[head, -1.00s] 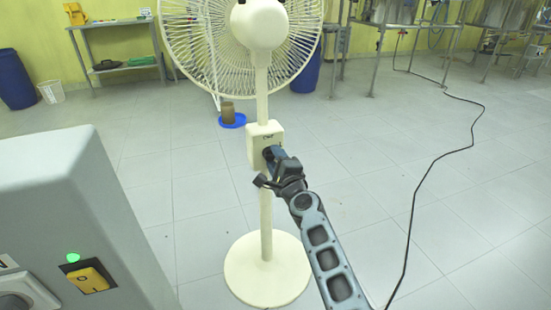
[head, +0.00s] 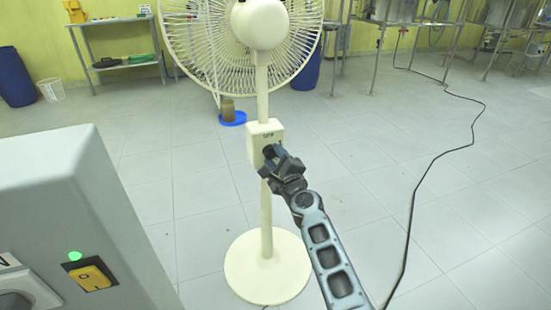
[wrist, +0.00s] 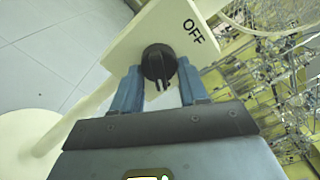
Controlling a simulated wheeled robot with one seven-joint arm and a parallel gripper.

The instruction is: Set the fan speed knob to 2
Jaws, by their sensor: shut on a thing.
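The white pedestal fan (head: 258,25) stands upright on a round base in the head view. Its control box (head: 258,136) is on the pole, with my gripper (head: 270,152) at its front. In the wrist view, the black knob (wrist: 158,64) sits on the box face (wrist: 195,30) beside the printed word OFF. The blue fingers of my gripper (wrist: 158,85) are on both sides of the knob and shut on it. The knob's pointer and the number marks are hard to read; the fingers hide part of the face.
A grey cabinet (head: 70,190) with a green light and a yellow switch stands at the near left. A black cable (head: 412,215) runs over the floor at right. A blue tray (head: 232,118) with a brown jar is behind the fan. Tiled floor around the base is clear.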

